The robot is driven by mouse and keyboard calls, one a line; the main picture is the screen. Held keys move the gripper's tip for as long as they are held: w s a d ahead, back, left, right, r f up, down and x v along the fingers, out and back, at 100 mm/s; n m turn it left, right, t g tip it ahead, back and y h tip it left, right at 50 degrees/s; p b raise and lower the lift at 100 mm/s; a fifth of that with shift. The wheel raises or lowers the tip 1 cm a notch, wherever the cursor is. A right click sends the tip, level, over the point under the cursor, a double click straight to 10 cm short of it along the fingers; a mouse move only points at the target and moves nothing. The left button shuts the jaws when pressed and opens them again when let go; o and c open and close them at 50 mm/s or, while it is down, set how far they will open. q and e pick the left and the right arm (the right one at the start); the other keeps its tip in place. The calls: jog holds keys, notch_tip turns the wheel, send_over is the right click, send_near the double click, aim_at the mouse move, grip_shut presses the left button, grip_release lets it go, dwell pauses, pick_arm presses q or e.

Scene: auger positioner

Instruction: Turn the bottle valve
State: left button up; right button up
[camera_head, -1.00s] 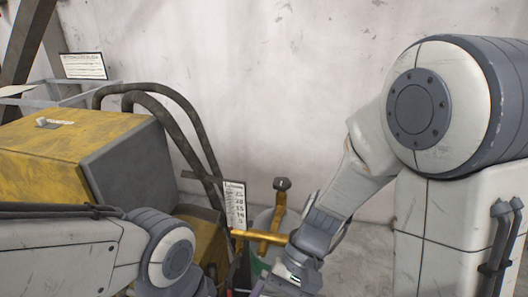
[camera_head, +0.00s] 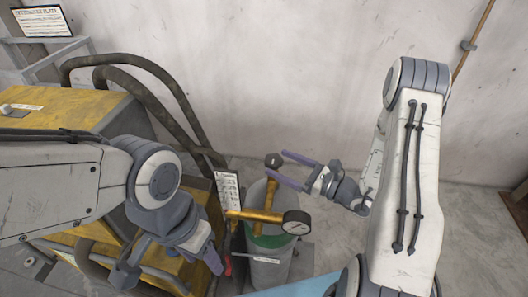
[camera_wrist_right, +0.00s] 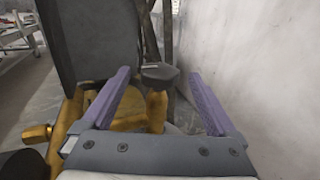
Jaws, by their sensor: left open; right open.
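The bottle (camera_head: 270,266) stands upright, grey with a green band, beside the yellow machine. Its brass fitting carries a round gauge (camera_head: 296,222). A dark valve knob (camera_head: 273,160) tops the brass stem. In the right wrist view the knob (camera_wrist_right: 160,76) shows between the two purple fingers, near their tips; I cannot tell whether they touch it. My right gripper (camera_head: 276,163) is open and comes in from the right at knob height. My left gripper (camera_head: 168,268) is open and empty, low in front of the yellow machine and left of the bottle.
The yellow machine (camera_head: 70,108) with dark hoses (camera_head: 150,75) stands left of the bottle. A white tag (camera_head: 228,190) hangs beside the bottle. A pale wall (camera_head: 250,70) closes the back. Floor (camera_head: 470,215) is clear at the right.

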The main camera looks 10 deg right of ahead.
jog(key=p+x, duration=0.2)
jog(key=x, duration=0.3)
jog(key=shift+w+a, duration=0.2)
jog(key=shift+a, duration=0.05)
jog(key=shift+w+a, duration=0.25)
jog(key=c, duration=1.4)
jog(key=shift+o, duration=0.2)
jog(key=shift+f+g, duration=0.1)
jog(key=shift+g, duration=0.2)
